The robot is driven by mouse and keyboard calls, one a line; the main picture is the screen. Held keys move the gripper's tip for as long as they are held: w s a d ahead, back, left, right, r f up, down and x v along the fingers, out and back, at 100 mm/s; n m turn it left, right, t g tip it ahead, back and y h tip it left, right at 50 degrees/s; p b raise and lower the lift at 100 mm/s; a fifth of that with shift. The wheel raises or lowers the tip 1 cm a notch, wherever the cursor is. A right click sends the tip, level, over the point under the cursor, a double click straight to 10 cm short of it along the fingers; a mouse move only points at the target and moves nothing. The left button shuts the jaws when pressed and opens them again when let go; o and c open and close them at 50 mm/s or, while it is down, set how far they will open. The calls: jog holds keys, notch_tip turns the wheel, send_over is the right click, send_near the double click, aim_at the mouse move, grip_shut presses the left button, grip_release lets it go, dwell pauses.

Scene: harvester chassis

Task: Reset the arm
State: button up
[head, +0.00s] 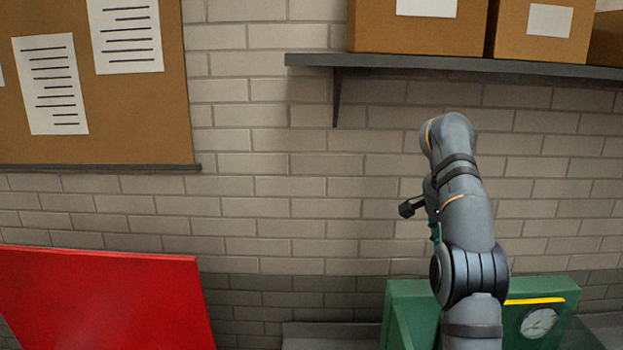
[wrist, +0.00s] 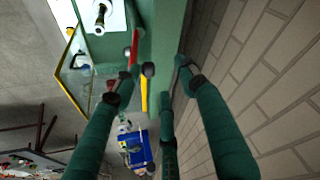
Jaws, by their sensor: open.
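My arm rises in front of the brick wall at the right of the head view, bent at its top. My gripper is mostly hidden behind the arm there. In the wrist view, the dark green fingers of my gripper (wrist: 152,82) are spread apart. Nothing is held between them. Beyond the fingers is a green surface (wrist: 160,30) with a red bar (wrist: 134,46) and a yellow bar (wrist: 144,90). The green chassis part (head: 562,325) shows behind my arm in the head view, with a yellow strip (head: 535,301) and a round gauge (head: 538,322).
A red panel (head: 105,300) stands at the lower left. A grey shelf (head: 450,66) with cardboard boxes (head: 415,35) juts from the wall, above and near my arm. A pinboard (head: 95,130) hangs at left. A blue object (wrist: 139,149) lies low in the wrist view.

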jog(key=shift+d+f, duration=0.4)
jog(key=shift+d, duration=0.25)
